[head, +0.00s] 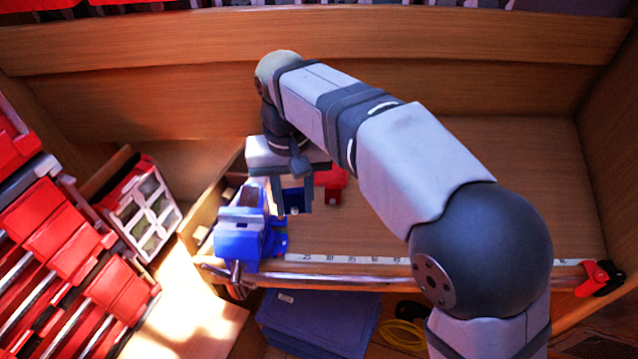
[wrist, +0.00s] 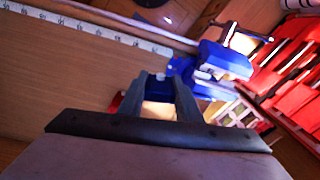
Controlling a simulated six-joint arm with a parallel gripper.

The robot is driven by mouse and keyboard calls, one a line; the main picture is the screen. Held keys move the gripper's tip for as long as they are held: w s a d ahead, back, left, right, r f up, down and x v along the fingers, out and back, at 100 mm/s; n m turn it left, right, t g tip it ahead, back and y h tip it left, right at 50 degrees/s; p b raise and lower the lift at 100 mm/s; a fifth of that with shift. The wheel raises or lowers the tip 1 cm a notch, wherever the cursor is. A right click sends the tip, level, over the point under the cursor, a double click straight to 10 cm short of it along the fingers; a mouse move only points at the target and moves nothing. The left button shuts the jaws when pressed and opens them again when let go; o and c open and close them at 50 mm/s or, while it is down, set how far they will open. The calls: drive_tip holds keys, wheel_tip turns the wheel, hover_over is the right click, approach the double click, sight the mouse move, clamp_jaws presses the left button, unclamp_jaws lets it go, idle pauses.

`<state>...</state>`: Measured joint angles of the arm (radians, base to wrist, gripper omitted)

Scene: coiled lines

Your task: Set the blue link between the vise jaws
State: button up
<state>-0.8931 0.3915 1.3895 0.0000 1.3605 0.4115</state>
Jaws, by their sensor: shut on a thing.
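The blue vise (head: 240,238) is at the left end of the bench's front edge. It also shows at the upper right of the wrist view (wrist: 225,62). My gripper (head: 292,207) points down just right of the vise, over the bench top. It is shut on the blue link (head: 293,196), which shows as a dark blue piece between the fingers. In the wrist view, blue shows between the fingertips (wrist: 160,78). The fingers hide much of the link, and my gripper partly covers the view toward the jaws. I cannot tell how wide the jaw gap is.
A red object (head: 332,184) stands just right of my gripper. A white ruler strip (head: 350,259) runs along the bench's front edge, with a red clamp (head: 597,275) at its right end. Red bins (head: 50,220) fill the left side. The bench top (head: 520,205) is clear at right.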

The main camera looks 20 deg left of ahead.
drive_tip(key=shift+n, duration=0.9)
drive_tip(key=s+a+r+p, duration=0.1)
drive_tip(key=s+a+p, duration=0.1)
drive_tip(key=s+a+r+p, duration=0.4)
drive_tip(key=p, duration=0.1)
drive_tip(key=shift+s+a+r, duration=0.2)
drive_tip(key=shift+s, duration=0.2)
drive_tip(key=a+m, duration=0.1)
drive_tip(key=m, duration=0.1)
drive_tip(key=a+m, duration=0.1)
drive_tip(key=shift+w+a+m, duration=0.3)
drive_tip(key=shift+w+m, duration=0.05)
drive_tip(key=shift+m, duration=0.05)
drive_tip(key=shift+f, duration=0.15)
hover_over(237, 219)
drive_tip(key=s+d, duration=0.1)
drive_tip(key=shift+f, duration=2.1)
drive_tip(key=shift+f+b, duration=0.35)
drive_tip(key=shift+f, duration=0.1)
drive_tip(key=shift+r, duration=0.25)
drive_tip(key=shift+f+b, duration=0.55)
drive_tip(key=shift+f, duration=0.85)
